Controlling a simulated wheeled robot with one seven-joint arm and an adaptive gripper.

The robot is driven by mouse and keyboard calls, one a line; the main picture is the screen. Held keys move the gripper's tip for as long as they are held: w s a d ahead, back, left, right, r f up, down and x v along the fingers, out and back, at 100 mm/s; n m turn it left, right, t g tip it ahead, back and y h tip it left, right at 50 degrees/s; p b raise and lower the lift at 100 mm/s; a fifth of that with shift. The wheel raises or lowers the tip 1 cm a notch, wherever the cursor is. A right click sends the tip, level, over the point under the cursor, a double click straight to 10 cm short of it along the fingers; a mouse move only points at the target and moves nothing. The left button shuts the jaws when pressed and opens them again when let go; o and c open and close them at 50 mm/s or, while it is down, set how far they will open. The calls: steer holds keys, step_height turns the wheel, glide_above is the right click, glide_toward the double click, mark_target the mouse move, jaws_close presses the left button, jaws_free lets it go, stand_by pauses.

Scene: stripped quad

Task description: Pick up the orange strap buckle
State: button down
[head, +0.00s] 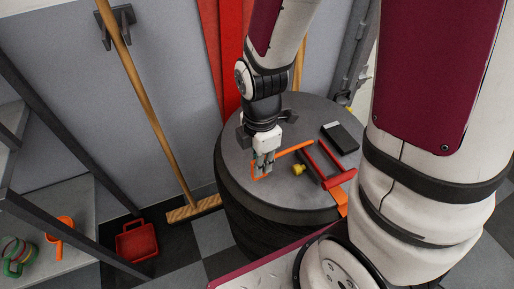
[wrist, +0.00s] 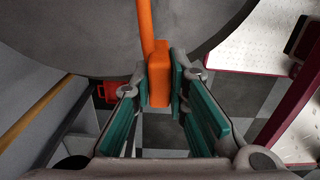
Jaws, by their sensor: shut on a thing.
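The orange strap buckle (head: 292,149) shows in the head view as a long thin orange bar with a bent end, over the round grey drum top (head: 240,150). My gripper (head: 264,166) is shut on its near-left end. In the wrist view the buckle's orange block (wrist: 158,82) sits between the fingertips (wrist: 161,85), and its thin bar runs up out of frame. The fingers hide part of the block. I cannot tell whether the buckle touches the drum top.
On the drum lie a red frame-like thing (head: 325,165), a small yellow piece (head: 298,169), a black box (head: 340,137) and another orange piece (head: 341,200) at the edge. A broom (head: 150,105) leans left.

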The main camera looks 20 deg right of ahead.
steer(key=shift+s+r+p, duration=0.25)
steer(key=shift+s+p, duration=0.1)
steer(key=shift+p, duration=0.5)
steer(key=s+p, duration=0.1)
steer(key=p, duration=0.3)
steer(key=shift+s+a, duration=0.15)
steer(key=shift+s, duration=0.25)
